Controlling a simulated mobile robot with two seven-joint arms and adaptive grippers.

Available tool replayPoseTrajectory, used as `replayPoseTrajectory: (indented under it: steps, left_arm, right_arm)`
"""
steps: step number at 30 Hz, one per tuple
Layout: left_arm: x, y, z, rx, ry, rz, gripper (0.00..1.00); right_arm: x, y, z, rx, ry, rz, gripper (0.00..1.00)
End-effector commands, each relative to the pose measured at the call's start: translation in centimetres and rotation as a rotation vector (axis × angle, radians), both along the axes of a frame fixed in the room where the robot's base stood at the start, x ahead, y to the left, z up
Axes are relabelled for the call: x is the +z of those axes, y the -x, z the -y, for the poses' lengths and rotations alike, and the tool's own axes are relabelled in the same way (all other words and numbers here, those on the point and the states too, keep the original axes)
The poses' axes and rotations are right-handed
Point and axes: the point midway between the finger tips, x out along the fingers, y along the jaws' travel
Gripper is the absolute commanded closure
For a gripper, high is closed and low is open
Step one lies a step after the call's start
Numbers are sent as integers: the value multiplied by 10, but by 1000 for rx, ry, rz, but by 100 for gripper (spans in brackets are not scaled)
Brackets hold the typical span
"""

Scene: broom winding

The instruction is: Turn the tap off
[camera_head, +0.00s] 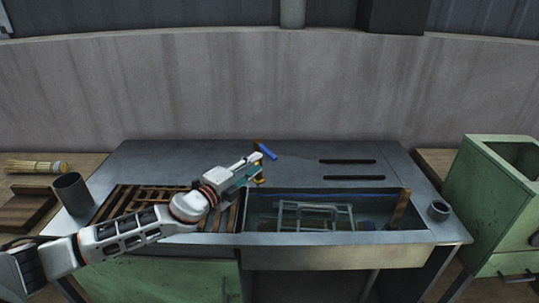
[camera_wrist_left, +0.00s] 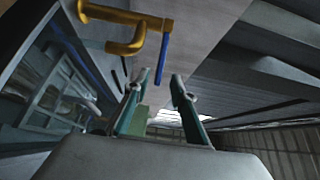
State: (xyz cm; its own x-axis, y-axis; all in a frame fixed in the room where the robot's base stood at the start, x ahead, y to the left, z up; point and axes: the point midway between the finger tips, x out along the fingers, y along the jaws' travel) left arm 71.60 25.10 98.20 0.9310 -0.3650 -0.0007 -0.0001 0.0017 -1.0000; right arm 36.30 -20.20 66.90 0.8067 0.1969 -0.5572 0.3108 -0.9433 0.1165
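The tap has a brass body (camera_wrist_left: 125,28) and a blue lever (camera_wrist_left: 162,60) in the left wrist view. In the head view the blue lever (camera_head: 266,151) stands out to the right behind the sink, and a little of the brass spout shows below it, partly hidden by my gripper. My left gripper (camera_head: 256,168) is at the tap, over the sink's back left corner. In the left wrist view its teal fingers (camera_wrist_left: 160,77) are apart, with the lever's lower end appearing between the tips. I cannot tell whether they touch it. My right gripper is in neither view.
The metal sink basin (camera_head: 335,254) holds a wire rack (camera_head: 310,216) and a brown upright piece (camera_head: 399,207). A slatted wooden rack (camera_head: 133,198) lies left under my arm. A dark cup (camera_head: 71,191) and a small pot (camera_head: 439,208) stand at the sides. A green cabinet (camera_head: 490,190) stands right.

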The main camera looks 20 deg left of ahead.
Motion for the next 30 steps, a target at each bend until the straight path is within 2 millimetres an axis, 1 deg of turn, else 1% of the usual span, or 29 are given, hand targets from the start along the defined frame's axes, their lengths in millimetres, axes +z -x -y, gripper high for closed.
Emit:
replayPoseTrajectory:
  steps: [5, 12, 15, 20, 27, 28, 29, 30]
  left_arm:
    - [2, -19, 8, -2, 2, 1, 75]
    - [1, -53, 22, -1, 3, 1, 75]
    - [0, -62, 26, -1, 2, 1, 75]
    - [0, -70, 28, 0, 2, 0, 75]
    - [0, -70, 28, 0, 2, -1, 75]
    - [0, -70, 28, 0, 2, 0, 78]
    - [0, -70, 28, 0, 2, -1, 85]
    - [0, -70, 28, 0, 2, 0, 96]
  right_arm:
    - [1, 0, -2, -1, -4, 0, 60]
    - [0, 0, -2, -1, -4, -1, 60]
    - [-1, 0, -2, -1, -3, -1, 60]
    - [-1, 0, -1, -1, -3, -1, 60]
    - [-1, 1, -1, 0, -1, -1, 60]
    - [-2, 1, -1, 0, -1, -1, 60]
    - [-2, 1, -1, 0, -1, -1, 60]
    - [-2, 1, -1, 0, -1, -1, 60]
